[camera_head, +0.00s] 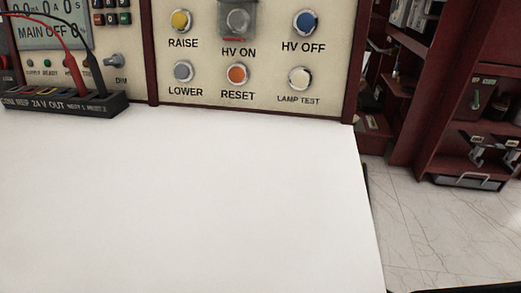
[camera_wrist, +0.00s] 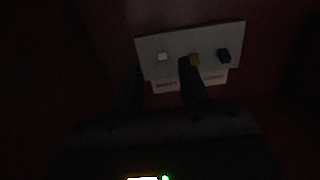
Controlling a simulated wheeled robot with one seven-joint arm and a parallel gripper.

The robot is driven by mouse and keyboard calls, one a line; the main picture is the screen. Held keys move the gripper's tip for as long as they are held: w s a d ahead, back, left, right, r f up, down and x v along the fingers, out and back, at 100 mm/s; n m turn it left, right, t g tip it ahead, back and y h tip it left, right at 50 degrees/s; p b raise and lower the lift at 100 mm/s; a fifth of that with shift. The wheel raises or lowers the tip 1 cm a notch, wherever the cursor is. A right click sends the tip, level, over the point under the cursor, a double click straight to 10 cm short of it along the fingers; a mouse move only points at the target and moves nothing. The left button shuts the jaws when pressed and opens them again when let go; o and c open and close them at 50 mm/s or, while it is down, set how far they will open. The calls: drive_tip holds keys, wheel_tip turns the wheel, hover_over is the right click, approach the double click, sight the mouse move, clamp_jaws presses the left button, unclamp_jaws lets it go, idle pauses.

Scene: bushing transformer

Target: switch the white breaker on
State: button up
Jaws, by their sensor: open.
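The white breaker (camera_wrist: 162,57) shows in the dark wrist view as a small pale block at the left of a light grey plate (camera_wrist: 177,45). A yellow breaker (camera_wrist: 195,59) sits in the middle of the plate and a blue breaker (camera_wrist: 223,55) at the right. My gripper (camera_wrist: 161,72) is open, with one dark finger left of the white breaker and the other reaching up to the yellow one in the picture. The white breaker appears between the fingers. I cannot tell whether either finger touches anything, or which way the breaker is set. The head view shows neither gripper nor breakers.
A pale label strip (camera_wrist: 190,81) lies below the plate; dark red walls surround it. In the head view, a control panel (camera_head: 209,57) with several buttons stands behind a bare white tabletop (camera_head: 190,200). Leads run to a black socket block (camera_head: 65,104). Red shelves (camera_head: 400,87) stand right.

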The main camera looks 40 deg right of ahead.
drive_tip(key=w+d+r+h+b, duration=0.1)
drive_tip(key=w+d+r+b, duration=0.1)
drive_tip(key=w+d, duration=0.4)
drive_tip(key=shift+w+d+r+m, duration=0.35)
drive_tip(key=shift+d+r, duration=0.1)
drive_tip(key=shift+d, duration=0.5)
drive_tip(key=shift+c, duration=0.2)
clamp_jaws()
